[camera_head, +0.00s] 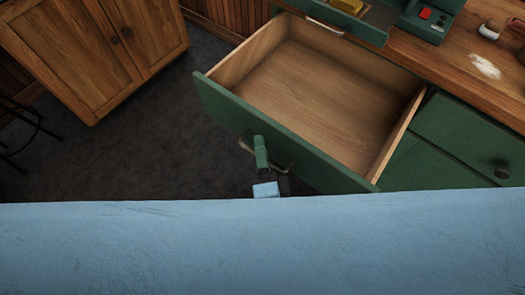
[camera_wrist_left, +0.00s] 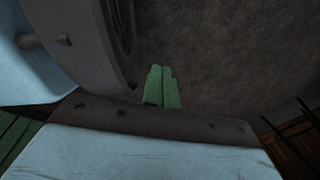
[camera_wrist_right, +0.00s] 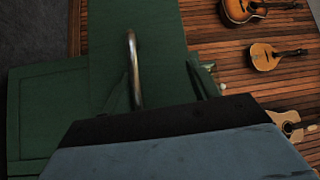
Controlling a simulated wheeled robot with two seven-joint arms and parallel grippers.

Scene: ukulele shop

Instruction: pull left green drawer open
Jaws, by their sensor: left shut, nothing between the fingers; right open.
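The green drawer (camera_head: 290,143) is pulled far out of the green cabinet, and its wooden inside (camera_head: 320,100) is empty. Its curved metal handle (camera_head: 245,147) is on the front panel. My right gripper (camera_head: 261,148) is at this handle, partly covering it. In the right wrist view the handle (camera_wrist_right: 133,65) shows upright, between the open green fingers of the right gripper (camera_wrist_right: 163,85). I cannot tell whether a finger touches it. My left gripper (camera_wrist_left: 162,85) is shut and empty over dark floor in the left wrist view; the head view does not show it.
A wooden countertop (camera_head: 470,55) with a green till (camera_head: 430,18) and small items is at the upper right. A closed green drawer (camera_head: 470,130) with a round knob is right of the open one. A wooden cupboard (camera_head: 75,50) stands upper left. Dark floor (camera_head: 130,130) is clear between.

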